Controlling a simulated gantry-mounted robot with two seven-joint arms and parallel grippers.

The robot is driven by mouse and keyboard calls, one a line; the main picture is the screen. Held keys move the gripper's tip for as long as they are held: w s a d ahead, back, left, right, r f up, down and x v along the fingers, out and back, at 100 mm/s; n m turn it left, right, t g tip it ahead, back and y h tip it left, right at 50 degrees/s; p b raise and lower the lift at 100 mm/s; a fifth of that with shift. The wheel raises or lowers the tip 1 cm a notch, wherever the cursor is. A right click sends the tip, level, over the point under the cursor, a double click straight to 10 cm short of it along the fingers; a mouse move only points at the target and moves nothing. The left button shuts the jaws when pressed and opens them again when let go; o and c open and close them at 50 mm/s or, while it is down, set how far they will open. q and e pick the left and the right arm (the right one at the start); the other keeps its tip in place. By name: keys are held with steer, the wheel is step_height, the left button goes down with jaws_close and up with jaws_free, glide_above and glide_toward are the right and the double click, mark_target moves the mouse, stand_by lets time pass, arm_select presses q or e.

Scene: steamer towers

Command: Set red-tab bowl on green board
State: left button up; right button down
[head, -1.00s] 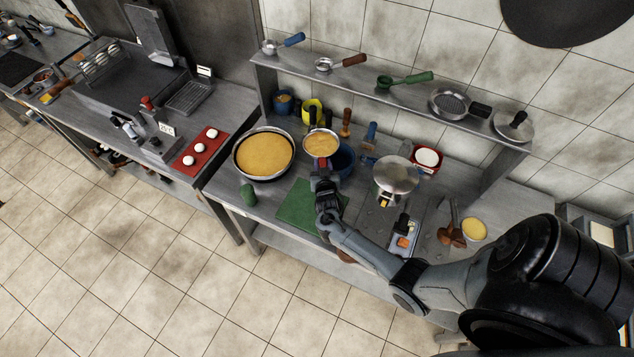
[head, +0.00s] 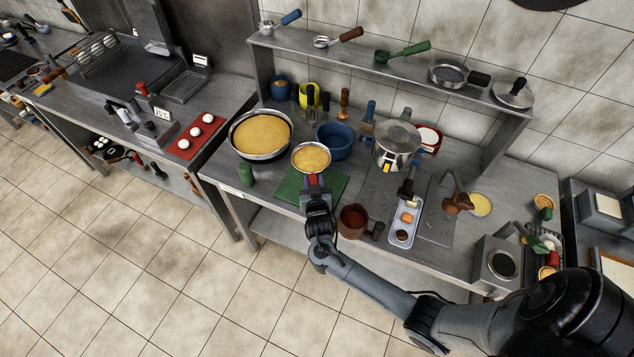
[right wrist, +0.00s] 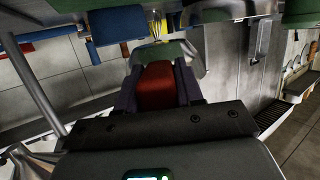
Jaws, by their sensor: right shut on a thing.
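The red-tab bowl (head: 311,156), a metal bowl filled with something yellow, is at the back edge of the green board (head: 336,184) in the head view. I cannot tell whether its base touches the board. My right gripper (head: 316,184) is shut on the bowl's red tab, which also shows between the fingers in the right wrist view (right wrist: 156,86). The gripper covers part of the board. My left gripper is not in view.
A large yellow-filled pan (head: 261,134) stands left of the bowl, and a blue pot (head: 335,140) stands behind right. A green cylinder (head: 246,174) is left of the board. A brown pot (head: 353,220) and a blue tray (head: 404,222) are to the right.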

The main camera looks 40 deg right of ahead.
stand_by(0.4)
steer(key=shift+f+b, duration=0.6)
steer(key=shift+f, duration=0.2)
step_height(320, 180, down, 4)
steer(key=b, duration=0.2)
steer(key=shift+r+b, duration=0.2)
steer(key=shift+b, duration=0.2)
steer(key=shift+f, duration=0.35)
steer(key=shift+f+b, duration=0.2)
steer(key=shift+b, duration=0.2)
steer(key=shift+f, duration=0.3)
